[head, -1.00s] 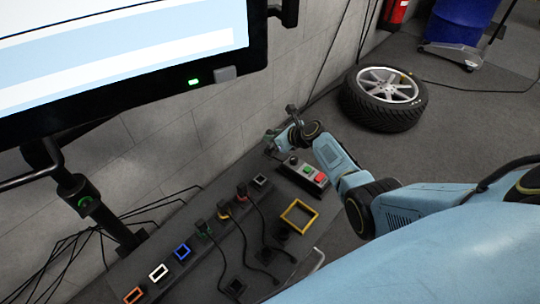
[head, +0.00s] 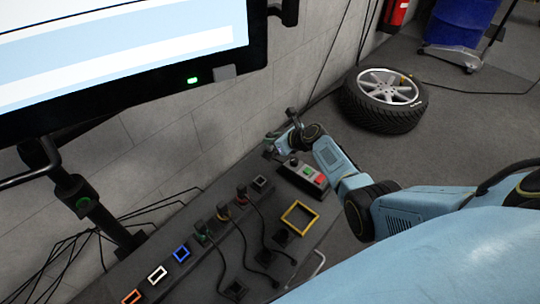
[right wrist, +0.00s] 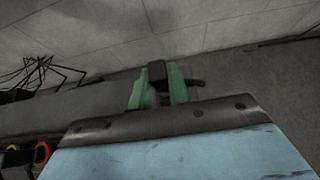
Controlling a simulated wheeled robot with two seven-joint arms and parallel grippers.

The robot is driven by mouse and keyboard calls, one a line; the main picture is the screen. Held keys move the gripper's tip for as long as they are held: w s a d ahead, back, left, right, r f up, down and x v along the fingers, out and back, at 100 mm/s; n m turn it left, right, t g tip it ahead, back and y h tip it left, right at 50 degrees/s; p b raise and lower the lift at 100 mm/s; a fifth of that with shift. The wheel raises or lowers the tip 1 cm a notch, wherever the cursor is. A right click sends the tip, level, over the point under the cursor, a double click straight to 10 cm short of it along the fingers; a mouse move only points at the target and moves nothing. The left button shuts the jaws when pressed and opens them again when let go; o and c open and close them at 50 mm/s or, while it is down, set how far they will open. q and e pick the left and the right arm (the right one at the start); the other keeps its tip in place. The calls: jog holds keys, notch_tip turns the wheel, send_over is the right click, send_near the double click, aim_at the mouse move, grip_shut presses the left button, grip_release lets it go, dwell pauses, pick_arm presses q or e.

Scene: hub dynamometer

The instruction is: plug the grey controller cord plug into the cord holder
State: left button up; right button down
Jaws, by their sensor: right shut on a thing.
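My right gripper (head: 271,144) is over the far end of the dark bench, beside the wall. In the right wrist view its green fingers (right wrist: 157,88) are shut on a small dark plug (right wrist: 157,71), which I take to be the grey controller cord plug. Its cord is hard to make out. I cannot tell for sure which fitting is the cord holder. My left gripper is not in view.
A control box (head: 303,174) with red and green buttons stands close to the gripper. A yellow frame (head: 299,217), blue (head: 181,253), white (head: 158,272) and orange (head: 132,297) sockets and several corded plugs occupy the bench. A monitor (head: 125,60) overhangs it; a tyre (head: 385,98) lies behind.

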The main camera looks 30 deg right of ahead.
jog(key=shift+f+b, duration=0.8)
jog(key=shift+f, duration=0.3)
jog(key=c, duration=1.3)
grip_release()
jog(key=shift+o, duration=0.2)
jog(key=p+v, duration=0.8)
jog(key=v, duration=0.4)
jog(key=shift+s+r+p, duration=0.1)
jog(key=shift+r+p, duration=0.1)
jog(key=shift+p, duration=0.1)
jog(key=shift+s+d+r, duration=0.2)
jog(key=shift+s, duration=0.3)
